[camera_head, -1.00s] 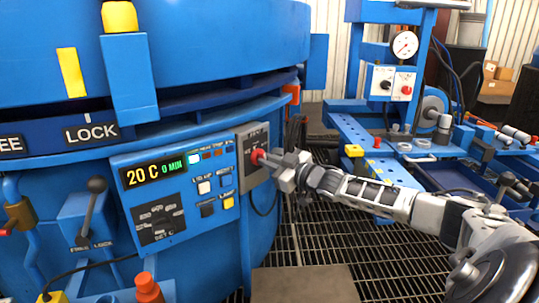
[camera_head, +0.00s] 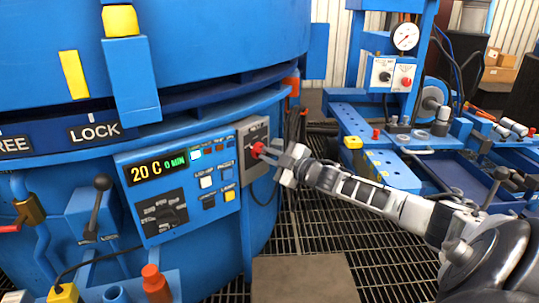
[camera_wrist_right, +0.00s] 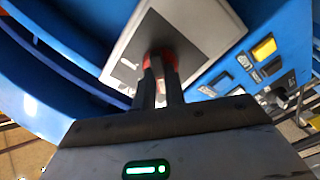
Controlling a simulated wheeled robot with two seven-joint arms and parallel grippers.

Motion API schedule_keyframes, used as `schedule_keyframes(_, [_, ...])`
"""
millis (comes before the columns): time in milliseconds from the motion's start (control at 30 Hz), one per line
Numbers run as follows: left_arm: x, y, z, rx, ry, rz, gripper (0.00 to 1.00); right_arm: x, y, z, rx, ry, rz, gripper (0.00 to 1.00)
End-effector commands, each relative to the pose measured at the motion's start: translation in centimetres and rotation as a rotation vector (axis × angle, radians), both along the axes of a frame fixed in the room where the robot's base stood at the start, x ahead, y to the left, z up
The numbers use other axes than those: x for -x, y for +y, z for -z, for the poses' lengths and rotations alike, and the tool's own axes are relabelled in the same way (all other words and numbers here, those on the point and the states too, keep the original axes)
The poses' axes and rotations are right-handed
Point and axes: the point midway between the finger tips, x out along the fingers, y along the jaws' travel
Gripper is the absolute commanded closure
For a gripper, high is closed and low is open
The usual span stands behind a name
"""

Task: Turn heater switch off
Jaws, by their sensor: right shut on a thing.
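The heater switch is a red knob (camera_head: 257,150) on a grey box (camera_head: 247,172) at the right end of the furnace's blue control panel. My right gripper (camera_head: 268,152) is shut on the red knob, its arm reaching in from the right. In the right wrist view, the two dark fingers (camera_wrist_right: 158,85) close on the red knob (camera_wrist_right: 163,60), which they partly hide, against the box's dark plate (camera_wrist_right: 175,45). The switch's markings are too small or covered to read. My left gripper is not in view.
The control panel (camera_head: 165,215) shows "20 C 0 MIN", with several small buttons beside it. A lever (camera_head: 97,205) stands at left. A blue workbench with a gauge (camera_head: 405,37) stands at right. Grating floor (camera_head: 320,215) lies below my right arm.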

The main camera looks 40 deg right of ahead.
Motion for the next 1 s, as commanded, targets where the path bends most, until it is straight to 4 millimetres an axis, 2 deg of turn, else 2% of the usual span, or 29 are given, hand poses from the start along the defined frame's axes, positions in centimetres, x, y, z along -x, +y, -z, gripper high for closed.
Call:
schedule_keyframes(333, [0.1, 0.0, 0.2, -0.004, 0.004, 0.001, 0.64, 0.0, 0.1, 0.1, 0.008, 0.001, -0.003, 1.00])
schedule_keyframes(367, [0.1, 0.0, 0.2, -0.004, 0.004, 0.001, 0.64, 0.0, 0.1, 0.1, 0.009, 0.001, -0.003, 0.85])
schedule_keyframes(433, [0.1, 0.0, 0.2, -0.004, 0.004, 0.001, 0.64, 0.0, 0.1, 0.1, 0.008, 0.001, -0.003, 0.66])
schedule_keyframes(767, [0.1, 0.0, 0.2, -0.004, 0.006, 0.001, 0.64, 0.1, 0.0, 0.0, 0.005, 0.001, -0.001, 0.66])
schedule_keyframes(1000, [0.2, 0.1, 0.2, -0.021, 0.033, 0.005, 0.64, 2.3, -0.2, 0.0, 0.005, 0.005, -0.002, 0.66])
